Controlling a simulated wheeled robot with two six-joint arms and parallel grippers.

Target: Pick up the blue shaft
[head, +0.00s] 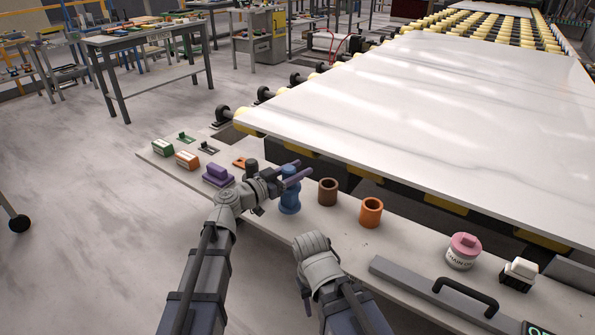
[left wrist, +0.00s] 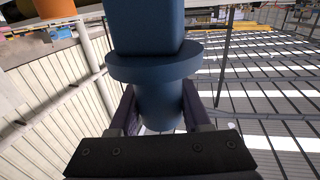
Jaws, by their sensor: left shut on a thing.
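The blue shaft (head: 290,202) stands upright at the shelf's back edge in the head view, left of a brown cylinder. My left gripper (head: 297,176) is at its upper part, with dark purple fingers on either side. In the left wrist view the blue shaft (left wrist: 150,65) fills the middle, with a wide collar, and the left gripper (left wrist: 160,110) is shut on the narrower part beside the collar. Whether the shaft's lower end touches the shelf I cannot tell. My right arm shows at the bottom of the head view, but its fingers are not visible.
The narrow shelf (head: 335,222) also holds a brown cylinder (head: 328,192), an orange cylinder (head: 371,212), a purple block (head: 217,175), a pink-topped jar (head: 463,251) and a black handle (head: 466,297). A large stone slab (head: 430,100) on rollers lies behind it.

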